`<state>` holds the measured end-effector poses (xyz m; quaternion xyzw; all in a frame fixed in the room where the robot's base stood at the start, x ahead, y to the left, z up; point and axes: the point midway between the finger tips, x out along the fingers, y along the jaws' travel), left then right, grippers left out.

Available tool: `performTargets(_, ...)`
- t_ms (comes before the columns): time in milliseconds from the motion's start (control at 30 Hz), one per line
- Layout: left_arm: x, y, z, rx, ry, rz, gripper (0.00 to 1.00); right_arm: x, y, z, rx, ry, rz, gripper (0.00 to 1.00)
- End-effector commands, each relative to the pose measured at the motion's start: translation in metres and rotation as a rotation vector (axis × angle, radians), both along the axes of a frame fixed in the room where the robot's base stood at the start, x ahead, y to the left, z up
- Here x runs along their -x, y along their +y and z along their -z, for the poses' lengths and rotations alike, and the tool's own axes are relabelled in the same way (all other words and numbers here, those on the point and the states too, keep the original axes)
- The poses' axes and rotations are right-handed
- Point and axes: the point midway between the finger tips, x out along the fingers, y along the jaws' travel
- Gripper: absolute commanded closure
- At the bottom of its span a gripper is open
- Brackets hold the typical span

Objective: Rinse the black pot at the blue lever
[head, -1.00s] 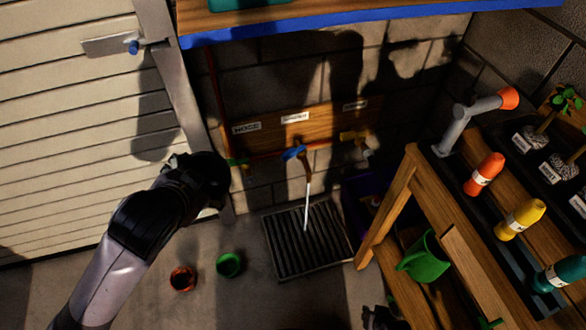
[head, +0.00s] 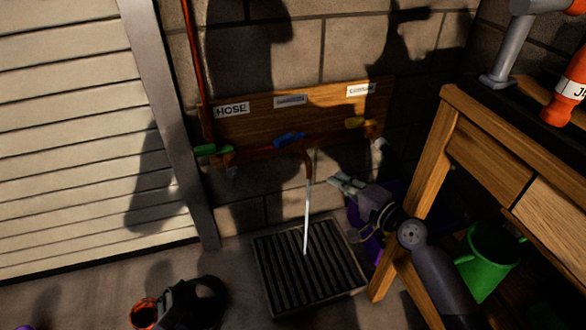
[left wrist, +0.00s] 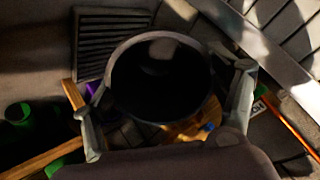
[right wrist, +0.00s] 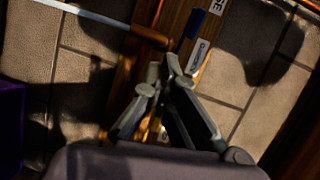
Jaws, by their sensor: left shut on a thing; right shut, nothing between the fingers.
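The black pot (head: 210,292) is at the lower left of the head view, held by my left gripper (head: 178,300), left of the drain grate. In the left wrist view, the pot's round dark mouth (left wrist: 160,78) lies between the two fingers; its inside is too dark to read. The blue lever (head: 289,140) is above the middle spout, from which a pale water stream (head: 307,215) falls onto the drain grate (head: 265,275). My right gripper (head: 340,184) is shut and empty, right of the stream and below the lever. The right wrist view shows the blue lever (right wrist: 196,23) beyond its fingertips (right wrist: 165,75).
A green lever (head: 212,150) and a yellow lever (head: 360,123) flank the blue one. A wooden bench (head: 430,170) with a green watering can (head: 487,262) stands right. A purple container (head: 365,235) sits behind my right arm. A small red pot (head: 143,313) is on the floor.

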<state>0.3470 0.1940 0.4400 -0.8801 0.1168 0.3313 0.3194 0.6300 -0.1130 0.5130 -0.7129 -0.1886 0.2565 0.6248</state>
Motion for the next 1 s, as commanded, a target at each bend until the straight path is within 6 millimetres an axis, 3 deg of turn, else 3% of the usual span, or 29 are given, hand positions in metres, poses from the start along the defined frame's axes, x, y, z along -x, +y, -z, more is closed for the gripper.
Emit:
performTargets(33, 0.006, 0.0, 0.025, -0.001, 0.005, 0.003, 0.46, 0.001, 0.006, -0.001, -0.038, -0.018, -0.022, 1.0)
performTargets(100, 0.01, 0.0, 0.036, -0.004, 0.003, 0.006, 0.46, 0.004, 0.013, -0.015, -0.084, -0.03, -0.049, 1.0)
performTargets(233, 0.016, -0.001, 0.048, -0.005, 0.002, 0.012, 0.46, 0.009, 0.021, -0.032, -0.135, -0.042, -0.081, 1.0)
performTargets(433, 0.018, -0.001, 0.053, -0.007, 0.002, 0.014, 0.46, 0.002, 0.031, -0.04, -0.155, -0.047, -0.092, 1.0)
performTargets(1000, 0.017, -0.001, 0.096, -0.007, 0.002, 0.015, 0.46, -0.079, 0.104, -0.036, -0.153, -0.045, -0.092, 1.0)
